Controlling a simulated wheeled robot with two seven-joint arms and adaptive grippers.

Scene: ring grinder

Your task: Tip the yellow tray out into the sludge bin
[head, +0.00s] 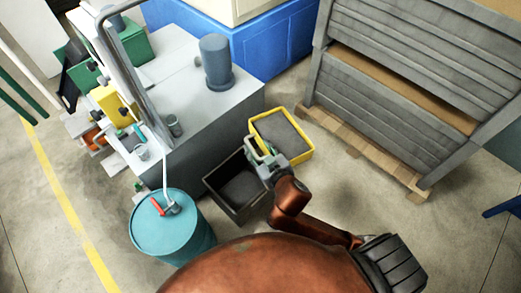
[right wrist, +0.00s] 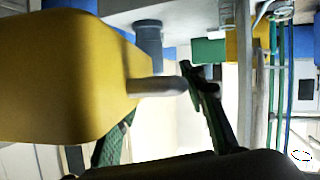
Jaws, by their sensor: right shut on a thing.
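The yellow tray (head: 308,152) is in the head view, just beyond and to the right of the dark open sludge bin (head: 212,190). Dark grey material fills the tray's inside, and the tray looks roughly level. My right gripper (head: 262,152) is at the tray's left side, above the bin's far right corner. In the right wrist view the tray's yellow wall (right wrist: 60,80) fills the left, and its pale handle runs between the green fingers of my right gripper (right wrist: 160,110). The tray's height above the floor is hard to tell. My left gripper is not in view.
The grey grinder machine (head: 185,75) stands behind and left of the bin. A teal drum (head: 172,240) stands at the front left. A grey slatted crate on a wooden pallet (head: 365,150) is at the right. Bare floor lies between tray and pallet.

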